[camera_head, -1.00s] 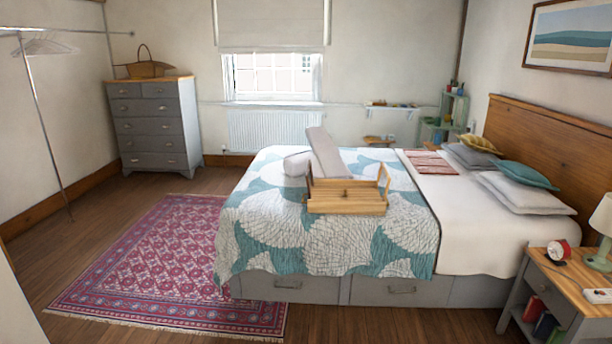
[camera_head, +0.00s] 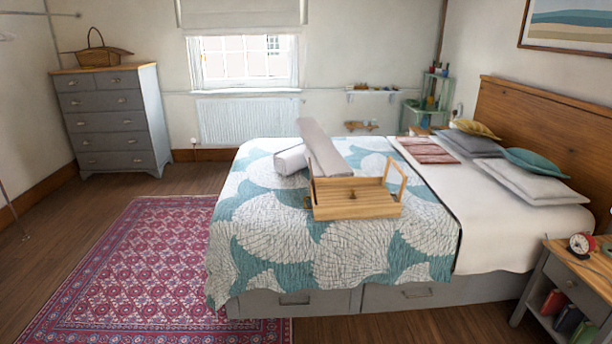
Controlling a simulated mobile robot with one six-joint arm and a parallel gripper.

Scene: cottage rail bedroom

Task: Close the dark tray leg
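A light wooden bed tray (camera_head: 356,210) sits on the patterned quilt near the middle of the bed. At its right end a light wooden leg frame (camera_head: 397,178) stands up, tilted outward. At its left end there is a thin upright wooden part (camera_head: 312,190) and a small dark brown piece (camera_head: 307,201) low beside it. This dark piece is small in the picture, and I cannot tell its exact angle. My gripper is not in view.
A red rug (camera_head: 150,270) covers floor at left. A nightstand (camera_head: 570,280) stands at right.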

